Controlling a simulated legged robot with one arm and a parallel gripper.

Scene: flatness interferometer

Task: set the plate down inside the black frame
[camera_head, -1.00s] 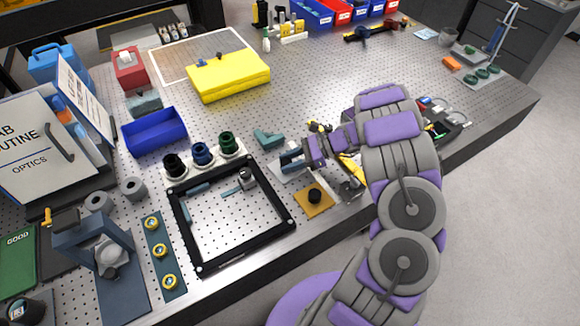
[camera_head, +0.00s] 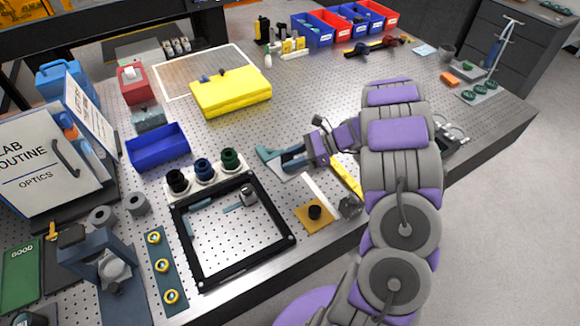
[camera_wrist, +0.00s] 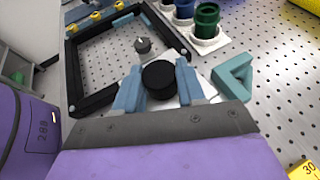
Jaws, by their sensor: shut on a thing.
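The pale plate (camera_wrist: 192,92) with a round black knob (camera_wrist: 158,77) is in my gripper (camera_wrist: 158,82). The two blue-grey fingers are shut on the knob from both sides. In the head view my gripper (camera_head: 291,158) is right of the black frame, and the plate is mostly hidden under the fingers. The black square frame (camera_head: 242,272) lies on the perforated table at its front edge. It also shows at upper left in the wrist view (camera_wrist: 92,104). I cannot tell whether the plate is clear of the table.
A small metal cylinder (camera_head: 249,196) and teal strips sit inside the frame. Black, blue and green knobs (camera_head: 204,170) stand behind it. A teal angle bracket (camera_wrist: 235,78) is close beside the plate. An orange square with a black knob (camera_head: 314,213) lies right of the frame.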

